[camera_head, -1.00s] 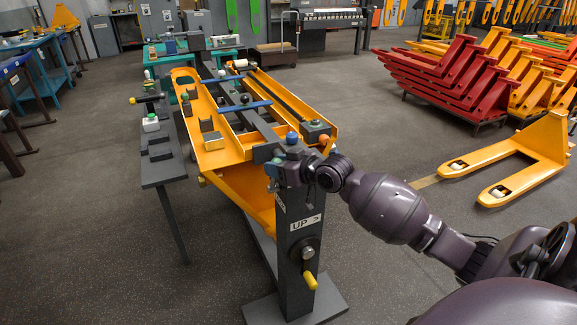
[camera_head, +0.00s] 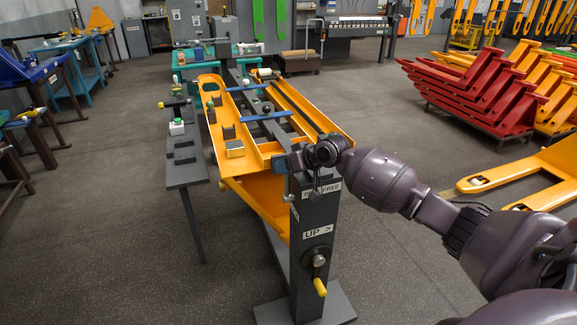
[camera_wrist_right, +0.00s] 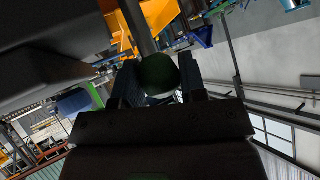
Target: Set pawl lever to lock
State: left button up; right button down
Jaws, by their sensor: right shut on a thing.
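The grey post (camera_head: 312,255) stands at the near end of the orange frame (camera_head: 255,195). A white label (camera_head: 326,190) near its top reads FREE, its first word partly hidden. My right gripper (camera_head: 284,163) is at the top of this post, coming in from the right. In the right wrist view a dark green ball knob (camera_wrist_right: 158,72) sits between its two fingers, and the gripper is shut on it. The lever below the knob is mostly hidden, so I cannot tell its position. My left gripper is not in view.
Lower on the post are an "UP" label (camera_head: 318,233) and a crank with a yellow handle (camera_head: 320,287). A narrow grey bench (camera_head: 184,172) stands to the left. Red stacked frames (camera_head: 470,90) stand at the right. The floor between is clear.

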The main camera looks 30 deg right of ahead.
jog(key=c, duration=0.7)
grip_release()
jog(key=shift+w, duration=0.1)
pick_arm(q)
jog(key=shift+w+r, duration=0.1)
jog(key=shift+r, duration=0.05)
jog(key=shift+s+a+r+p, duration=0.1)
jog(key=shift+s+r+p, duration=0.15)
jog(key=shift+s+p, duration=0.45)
pick_arm(e)
jog(key=v, duration=1.1)
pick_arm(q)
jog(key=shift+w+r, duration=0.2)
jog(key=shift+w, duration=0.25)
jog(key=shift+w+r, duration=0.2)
